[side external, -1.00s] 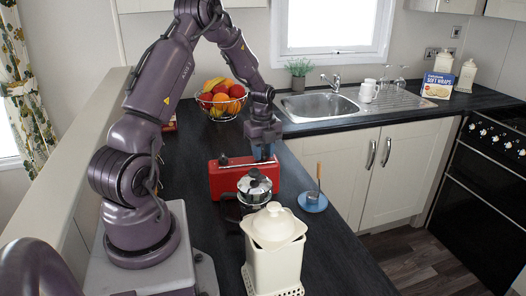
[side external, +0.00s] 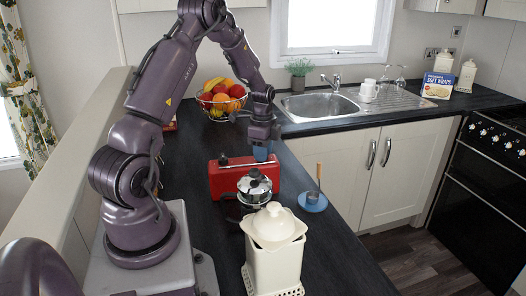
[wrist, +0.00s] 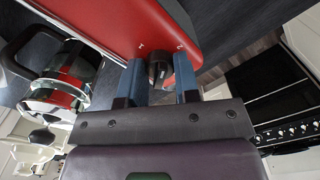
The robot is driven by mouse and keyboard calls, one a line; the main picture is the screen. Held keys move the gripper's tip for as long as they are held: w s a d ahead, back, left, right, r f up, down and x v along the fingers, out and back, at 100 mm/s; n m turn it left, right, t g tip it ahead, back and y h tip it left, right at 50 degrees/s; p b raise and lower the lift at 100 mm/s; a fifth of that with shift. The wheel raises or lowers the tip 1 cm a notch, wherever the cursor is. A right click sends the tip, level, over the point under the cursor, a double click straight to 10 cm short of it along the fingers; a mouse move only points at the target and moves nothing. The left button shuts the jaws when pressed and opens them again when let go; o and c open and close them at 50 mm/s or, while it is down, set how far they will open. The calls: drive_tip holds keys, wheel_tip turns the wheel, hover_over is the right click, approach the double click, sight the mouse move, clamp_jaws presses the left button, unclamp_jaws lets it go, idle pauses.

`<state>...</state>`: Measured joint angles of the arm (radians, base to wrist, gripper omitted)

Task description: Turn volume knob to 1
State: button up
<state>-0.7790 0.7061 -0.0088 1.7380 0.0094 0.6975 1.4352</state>
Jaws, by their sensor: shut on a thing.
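The red radio (side external: 228,182) stands on the dark worktop in the side view, below my gripper (side external: 262,152). In the wrist view the red radio face (wrist: 120,22) shows two small white marks, one on each side of a black knob (wrist: 160,70). The left mark looks like a 1 and the right one like a 2. My gripper (wrist: 160,82) has its blue fingers on either side of the knob, shut on it. In the side view the knob is hidden.
A cream canister (side external: 274,255) is nearer the camera. A fruit basket (side external: 221,101) stands behind.

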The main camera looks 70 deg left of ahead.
drive_tip(key=n, duration=0.5)
drive_tip(key=shift+n, duration=0.3)
drive_tip(key=n, duration=0.5)
drive_tip(key=shift+n, duration=0.3)
drive_tip(key=o, duration=0.9)
drive_tip(key=shift+o, duration=0.2)
wheel_tip(320, 180, up, 13)
idle(0.3)
